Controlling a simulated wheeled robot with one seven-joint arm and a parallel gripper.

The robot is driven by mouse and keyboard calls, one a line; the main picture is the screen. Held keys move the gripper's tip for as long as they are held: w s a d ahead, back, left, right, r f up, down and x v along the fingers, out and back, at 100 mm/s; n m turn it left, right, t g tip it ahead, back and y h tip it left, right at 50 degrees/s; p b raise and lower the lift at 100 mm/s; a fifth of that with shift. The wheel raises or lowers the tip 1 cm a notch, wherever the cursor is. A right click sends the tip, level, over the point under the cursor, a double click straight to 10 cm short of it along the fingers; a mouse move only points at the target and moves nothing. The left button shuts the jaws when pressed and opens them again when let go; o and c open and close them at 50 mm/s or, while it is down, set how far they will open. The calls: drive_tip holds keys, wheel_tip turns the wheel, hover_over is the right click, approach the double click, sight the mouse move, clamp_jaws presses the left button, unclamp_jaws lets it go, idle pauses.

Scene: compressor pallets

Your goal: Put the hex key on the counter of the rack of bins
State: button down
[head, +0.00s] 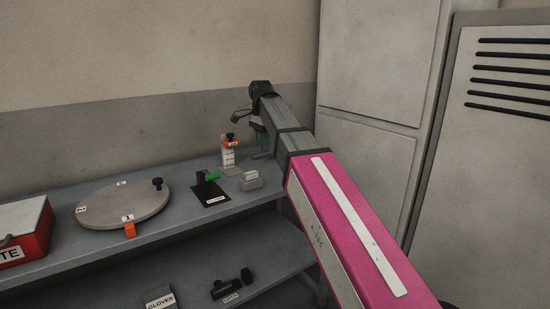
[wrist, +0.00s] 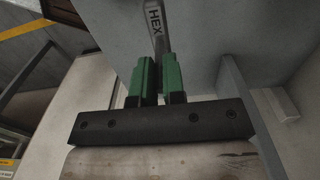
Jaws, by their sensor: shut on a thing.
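The hex key (wrist: 157,25) is a grey piece marked HEX in the wrist view. It sits between the green fingertips of my gripper (wrist: 156,78), which is shut on it. The key runs from the fingers to the top edge of the picture, so its far end is cut off. In the head view my gripper (head: 259,134) is at the far right end of a grey bench, seen from behind my arm. I cannot clearly make out the key there. No rack of bins can be recognised in either view.
The grey bench (head: 165,240) carries a red box (head: 35,232), a round plate (head: 125,204), a black stand (head: 208,188), a white bottle (head: 228,155) and a small grey block (head: 250,181). A lower shelf holds gloves and a black latch. Tall cabinets (head: 370,160) stand right.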

drive_tip(key=shift+w+d+f, duration=0.1)
drive_tip(key=shift+d+f, duration=0.7)
drive_tip(key=shift+f, duration=0.35)
drive_tip(key=shift+w+d+f, duration=0.15)
drive_tip(key=shift+d+f, duration=0.7)
drive_tip(key=shift+f, duration=0.3)
drive_tip(key=shift+w+d+f, duration=0.1)
drive_tip(key=shift+d+f, duration=0.7)
drive_tip(key=shift+f, duration=0.35)
drive_tip(key=shift+f, duration=0.15)
drive_tip(key=c, duration=1.2)
unclamp_jaws()
wheel_tip(320, 180, up, 12)
